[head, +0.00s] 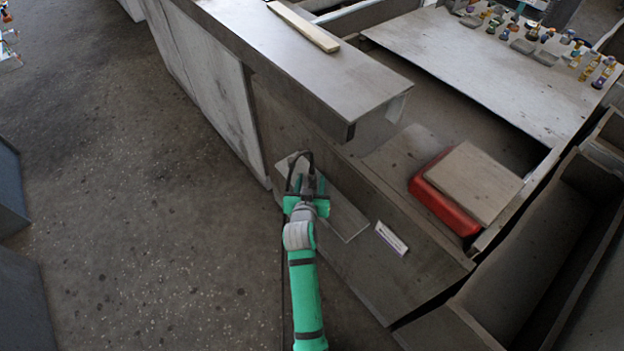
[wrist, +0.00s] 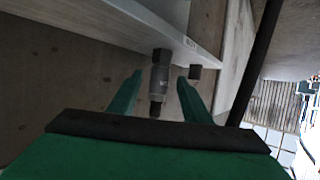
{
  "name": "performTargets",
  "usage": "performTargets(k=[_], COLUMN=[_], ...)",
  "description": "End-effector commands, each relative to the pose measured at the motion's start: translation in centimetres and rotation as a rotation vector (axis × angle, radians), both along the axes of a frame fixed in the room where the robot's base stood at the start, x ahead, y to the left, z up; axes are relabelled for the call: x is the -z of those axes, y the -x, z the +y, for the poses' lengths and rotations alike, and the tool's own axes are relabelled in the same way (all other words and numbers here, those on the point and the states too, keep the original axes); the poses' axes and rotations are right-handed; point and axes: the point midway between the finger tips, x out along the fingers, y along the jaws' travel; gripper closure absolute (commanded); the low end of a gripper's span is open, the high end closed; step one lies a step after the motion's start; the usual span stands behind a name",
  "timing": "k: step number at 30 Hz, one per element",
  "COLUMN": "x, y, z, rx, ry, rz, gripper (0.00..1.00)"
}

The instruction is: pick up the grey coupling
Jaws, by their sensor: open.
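In the wrist view a small grey coupling (wrist: 160,84), a cylinder with darker ends, shows between the two green fingers of my gripper (wrist: 160,78). The fingers are open, one on each side of it, with visible gaps. Whether it lies at fingertip depth or beyond, I cannot tell. In the head view my gripper (head: 308,186) is over a narrow grey shelf (head: 346,222) on the side of the bench; I cannot make out the coupling there, and the gripper may hide it.
The grey bench top (head: 310,70) overhangs beyond my gripper. A red box with a flat lid (head: 440,205) stands to the right. Open floor (head: 150,210) lies left.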

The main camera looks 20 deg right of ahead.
Motion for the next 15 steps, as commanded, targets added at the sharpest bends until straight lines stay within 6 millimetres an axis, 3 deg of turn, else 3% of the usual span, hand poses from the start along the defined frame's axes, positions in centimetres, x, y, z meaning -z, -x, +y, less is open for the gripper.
performTargets(k=[5, 13, 15], x=[0.6, 0.8, 0.8], y=[-1.6, -1.9, -1.8], z=[-0.8, -0.6, -0.7], rx=[0.001, -0.004, -0.002], ry=[0.000, 0.001, 0.001], rz=[-0.001, -0.001, -0.001], gripper=[0.55, 0.55, 0.70])
